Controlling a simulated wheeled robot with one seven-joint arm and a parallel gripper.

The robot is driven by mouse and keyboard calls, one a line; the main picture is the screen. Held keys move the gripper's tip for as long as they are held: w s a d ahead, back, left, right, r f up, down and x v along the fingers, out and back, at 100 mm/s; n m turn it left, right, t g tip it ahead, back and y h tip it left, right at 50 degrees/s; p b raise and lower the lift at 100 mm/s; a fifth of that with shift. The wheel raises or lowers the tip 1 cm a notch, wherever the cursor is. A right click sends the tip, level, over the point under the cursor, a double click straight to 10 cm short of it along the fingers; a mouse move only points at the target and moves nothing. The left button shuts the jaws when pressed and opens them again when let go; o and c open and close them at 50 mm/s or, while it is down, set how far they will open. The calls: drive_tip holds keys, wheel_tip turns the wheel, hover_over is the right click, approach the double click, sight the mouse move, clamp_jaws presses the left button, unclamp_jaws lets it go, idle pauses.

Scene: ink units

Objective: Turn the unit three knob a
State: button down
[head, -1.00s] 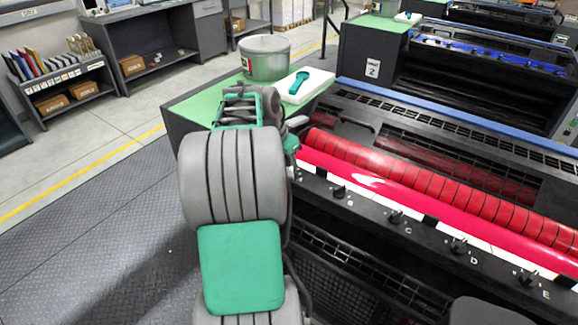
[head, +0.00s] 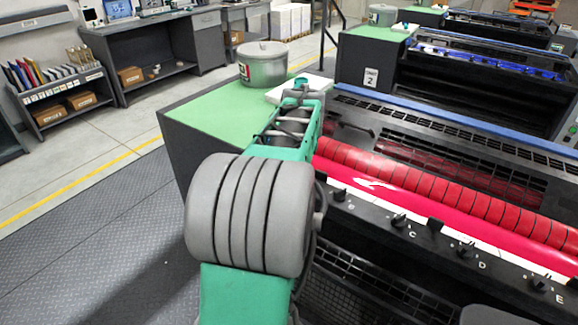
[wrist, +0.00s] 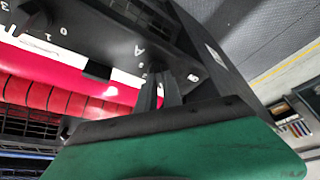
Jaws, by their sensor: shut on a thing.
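Knob a is not clearly visible. In the wrist view the white letter A (wrist: 138,50) is on the black rail (wrist: 112,30), just beside the fingertips of my gripper (wrist: 158,80). The two dark fingers are close together at the rail, shut on knob a, which they hide. In the head view my arm covers that end of the rail (head: 370,222) and my gripper is hidden. Knob B (head: 338,195), knob C (head: 398,220), knob D (head: 465,250) and knob E (head: 538,284) show along the rail to the right.
A red roller (head: 440,190) runs behind the rail. A green-topped cabinet (head: 205,110) stands at the left end, with a grey metal can (head: 263,66) and a white tray (head: 315,83) on it. Unit 2 (head: 371,78) is behind. The floor at left is open.

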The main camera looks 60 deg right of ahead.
drive_tip(key=n, duration=0.2)
drive_tip(key=n+t+y+p, duration=0.1)
drive_tip(key=n, duration=0.1)
drive_tip(key=shift+s+d+r+p, duration=0.15)
drive_tip(key=shift+p, duration=0.15)
drive_tip(key=shift+n+y+p, duration=0.3)
drive_tip(key=shift+n+p, duration=0.05)
drive_tip(key=shift+n, duration=0.45)
drive_tip(key=c, duration=1.5)
unclamp_jaws()
drive_tip(key=v, duration=0.7)
drive_tip(key=shift+s+r, duration=0.2)
drive_tip(key=shift+r, duration=0.05)
